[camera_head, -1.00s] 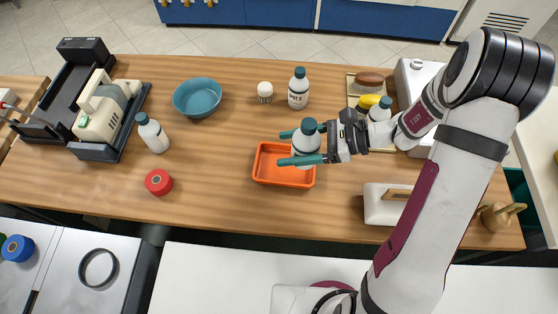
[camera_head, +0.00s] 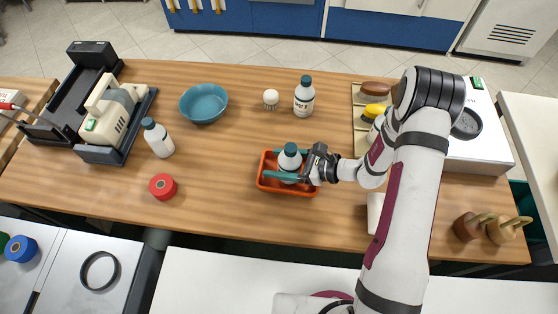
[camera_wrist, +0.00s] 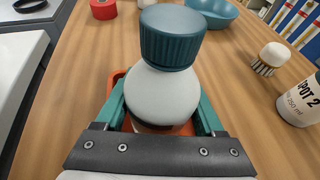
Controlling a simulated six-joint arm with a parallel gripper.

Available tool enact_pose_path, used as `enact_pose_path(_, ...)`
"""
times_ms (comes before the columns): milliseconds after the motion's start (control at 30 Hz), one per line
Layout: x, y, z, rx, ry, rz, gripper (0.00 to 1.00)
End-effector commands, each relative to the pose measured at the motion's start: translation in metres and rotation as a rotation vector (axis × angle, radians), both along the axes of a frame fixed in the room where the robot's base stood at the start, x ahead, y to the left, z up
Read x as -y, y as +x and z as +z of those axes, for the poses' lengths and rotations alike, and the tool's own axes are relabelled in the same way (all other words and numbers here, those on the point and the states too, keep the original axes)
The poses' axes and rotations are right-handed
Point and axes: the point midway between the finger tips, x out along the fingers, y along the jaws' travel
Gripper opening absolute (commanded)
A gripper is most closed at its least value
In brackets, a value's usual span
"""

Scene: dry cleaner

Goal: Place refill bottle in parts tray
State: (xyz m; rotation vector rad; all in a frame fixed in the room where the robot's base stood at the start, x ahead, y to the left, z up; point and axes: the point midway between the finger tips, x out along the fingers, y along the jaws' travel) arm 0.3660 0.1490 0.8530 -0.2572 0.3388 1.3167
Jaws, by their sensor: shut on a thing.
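My gripper (camera_head: 290,171) is shut on a white bottle (camera_head: 289,161) with a dark teal cap and holds it upright. The bottle's lower part is inside the orange tray (camera_head: 266,182). In the wrist view the bottle (camera_wrist: 165,95) stands between the green fingers, with the tray's orange wall (camera_wrist: 116,80) showing beside it. The bottle's base is hidden, so I cannot tell whether it touches the tray floor. I see no other thing in the tray.
Similar white bottles stand at the back (camera_head: 304,98) and at the left (camera_head: 158,139). A teal bowl (camera_head: 204,104), a small white-topped brush (camera_head: 271,99) and a red roll (camera_head: 162,186) lie around the tray. Bare table surrounds the tray.

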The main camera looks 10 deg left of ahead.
Motion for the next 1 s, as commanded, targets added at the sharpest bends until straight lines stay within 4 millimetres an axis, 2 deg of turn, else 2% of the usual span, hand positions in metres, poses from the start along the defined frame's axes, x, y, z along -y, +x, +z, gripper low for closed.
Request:
enact_pose_path(300,0.0,0.0,-0.003,0.001,0.001,0.0,0.0)
enact_pose_path(333,0.0,0.0,-0.002,0.002,0.0,0.001,0.76)
enact_pose_path(467,0.0,0.0,-0.002,0.002,0.0,0.001,0.99)
enact_pose_path(767,0.001,0.0,0.002,0.002,0.0,0.0,1.0)
enact_pose_path(867,0.016,-0.002,0.008,0.004,0.0,-0.004,1.0)
enact_pose_path(1000,0.048,-0.009,0.021,0.004,0.0,-0.005,1.0)
